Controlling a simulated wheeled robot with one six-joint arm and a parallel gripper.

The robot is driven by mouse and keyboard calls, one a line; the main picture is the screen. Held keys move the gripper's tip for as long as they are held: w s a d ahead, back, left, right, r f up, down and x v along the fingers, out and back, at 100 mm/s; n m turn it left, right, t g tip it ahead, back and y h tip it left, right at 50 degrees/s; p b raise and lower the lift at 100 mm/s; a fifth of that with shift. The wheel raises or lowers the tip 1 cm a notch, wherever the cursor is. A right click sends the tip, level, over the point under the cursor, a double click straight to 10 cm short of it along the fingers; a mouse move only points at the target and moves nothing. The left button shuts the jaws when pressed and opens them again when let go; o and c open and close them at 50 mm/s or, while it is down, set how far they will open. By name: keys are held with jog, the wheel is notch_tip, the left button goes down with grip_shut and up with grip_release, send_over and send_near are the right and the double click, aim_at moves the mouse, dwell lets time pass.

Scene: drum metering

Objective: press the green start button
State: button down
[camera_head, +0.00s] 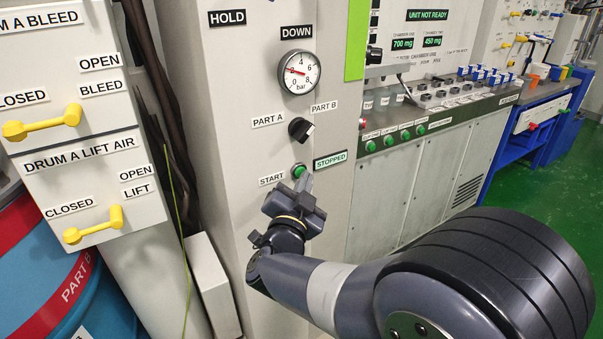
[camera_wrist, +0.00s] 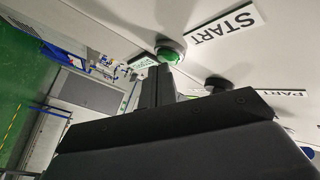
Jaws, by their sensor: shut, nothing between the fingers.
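The green start button (camera_head: 299,170) sits on the grey panel, right of the START label (camera_head: 271,179) and left of a sign reading STOPPED (camera_head: 330,159). My gripper (camera_head: 306,184) is shut and empty, with its fingertips just below the button in the head view. In the wrist view the button (camera_wrist: 169,52) shows right at the tips of my gripper (camera_wrist: 165,72). I cannot tell whether the tips touch it. The START label also shows in the wrist view (camera_wrist: 226,24).
Above the button are a black PART A / PART B selector knob (camera_head: 300,129) and a bar gauge (camera_head: 299,72). At the left are yellow valve handles (camera_head: 95,226) and a blue and red drum (camera_head: 65,285). Several other green buttons (camera_head: 404,135) line the bench at the right.

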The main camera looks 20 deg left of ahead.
jog(key=shift+w+a, duration=0.15)
dwell(0.6)
jog(key=shift+s+d+b, duration=0.3)
jog(key=shift+s+d, duration=0.25)
jog(key=shift+d, duration=0.1)
jog(key=s+d+b, duration=0.1)
jog(key=s+d, duration=0.2)
jog(key=shift+s+d, duration=0.15)
jog(key=shift+d, duration=0.25)
jog(key=shift+a, duration=0.15)
dwell(0.4)
